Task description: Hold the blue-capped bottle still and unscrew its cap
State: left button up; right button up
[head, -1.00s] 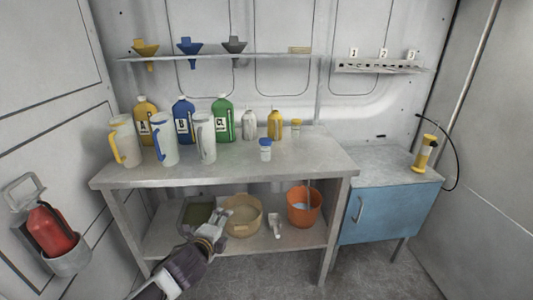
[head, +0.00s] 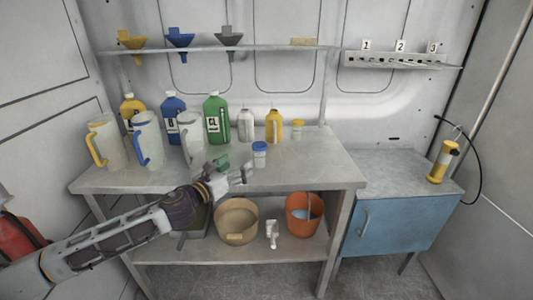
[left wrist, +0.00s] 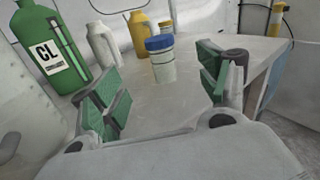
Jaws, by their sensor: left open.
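The blue-capped bottle (head: 260,153) is small, with a clear to whitish body and a blue cap. It stands upright on the bench top, near the middle. In the left wrist view the same bottle (left wrist: 161,62) stands beyond and between the open fingers. My left gripper (head: 235,170) is open and empty, at the bench's front edge, to the lower left of the bottle and apart from it. Its green finger pads show in the left wrist view (left wrist: 160,95). My right gripper is not in view.
Jugs (head: 148,140) and a green CL bottle (head: 216,122) stand left of the blue-capped bottle. A yellow bottle (head: 274,127) and a small yellow-capped jar (head: 297,130) stand behind it. The bench top (head: 315,165) is clear to its right. Buckets (head: 305,222) sit below.

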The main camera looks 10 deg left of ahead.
aim_at(254, 150)
pick_arm(q)
jog(key=shift+w+r+m+h, duration=0.3)
jog(key=shift+w+r+m, duration=0.1)
jog(key=shift+w+m, duration=0.25)
jog(key=shift+s, duration=0.1)
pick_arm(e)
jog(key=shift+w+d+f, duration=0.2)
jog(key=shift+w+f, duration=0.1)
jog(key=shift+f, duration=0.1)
pick_arm(q)
jog(key=shift+d, duration=0.1)
jog(key=shift+p+x, duration=0.35)
jog(key=shift+x, duration=3.85)
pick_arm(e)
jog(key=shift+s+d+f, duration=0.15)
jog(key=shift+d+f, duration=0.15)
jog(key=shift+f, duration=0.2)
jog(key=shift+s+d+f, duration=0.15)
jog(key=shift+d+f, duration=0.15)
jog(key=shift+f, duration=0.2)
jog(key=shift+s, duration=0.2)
